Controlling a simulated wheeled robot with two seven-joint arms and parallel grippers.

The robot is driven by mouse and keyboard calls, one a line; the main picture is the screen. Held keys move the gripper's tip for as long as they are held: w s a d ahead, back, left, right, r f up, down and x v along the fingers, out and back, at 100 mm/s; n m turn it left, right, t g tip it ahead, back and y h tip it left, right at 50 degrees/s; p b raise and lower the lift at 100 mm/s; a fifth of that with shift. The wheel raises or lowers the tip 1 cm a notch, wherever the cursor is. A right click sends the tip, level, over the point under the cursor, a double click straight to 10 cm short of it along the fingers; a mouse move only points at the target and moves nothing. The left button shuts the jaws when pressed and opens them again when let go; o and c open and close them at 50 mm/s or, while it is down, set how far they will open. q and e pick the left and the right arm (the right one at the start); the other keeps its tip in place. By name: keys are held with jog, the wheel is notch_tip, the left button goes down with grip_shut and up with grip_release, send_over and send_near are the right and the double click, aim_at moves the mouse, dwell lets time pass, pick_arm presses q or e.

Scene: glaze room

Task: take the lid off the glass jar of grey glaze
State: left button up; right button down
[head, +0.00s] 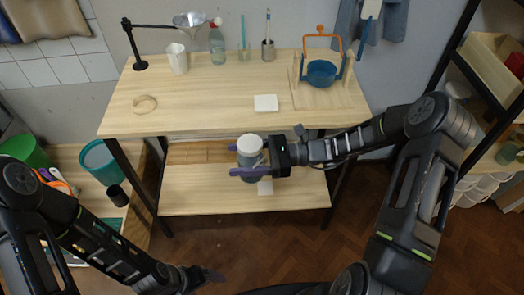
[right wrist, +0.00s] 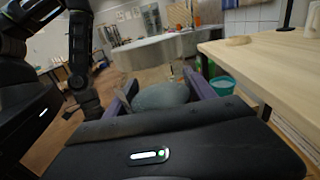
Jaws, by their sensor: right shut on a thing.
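The glass jar of grey glaze (head: 248,158) is held upright in the air in front of the table's front edge. Its round white lid (head: 249,141) sits on top. My right gripper (head: 250,160) is shut around the jar's body, below the lid, with purple fingers on either side. In the right wrist view the grey jar (right wrist: 160,97) shows between the two purple fingers. My left gripper (head: 212,276) is low at the bottom of the head view, apart from the jar.
A lower shelf (head: 220,195) lies beneath. The table's front middle is mostly clear.

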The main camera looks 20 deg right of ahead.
jog(key=a+n+g, duration=0.3)
jog(key=a+g, duration=0.2)
jog(key=a, duration=0.1)
jog(key=shift+w+a+f, duration=0.25)
jog(key=shift+w+f, duration=0.1)
jog(key=shift+w, duration=0.1)
jog(key=shift+f, duration=0.1)
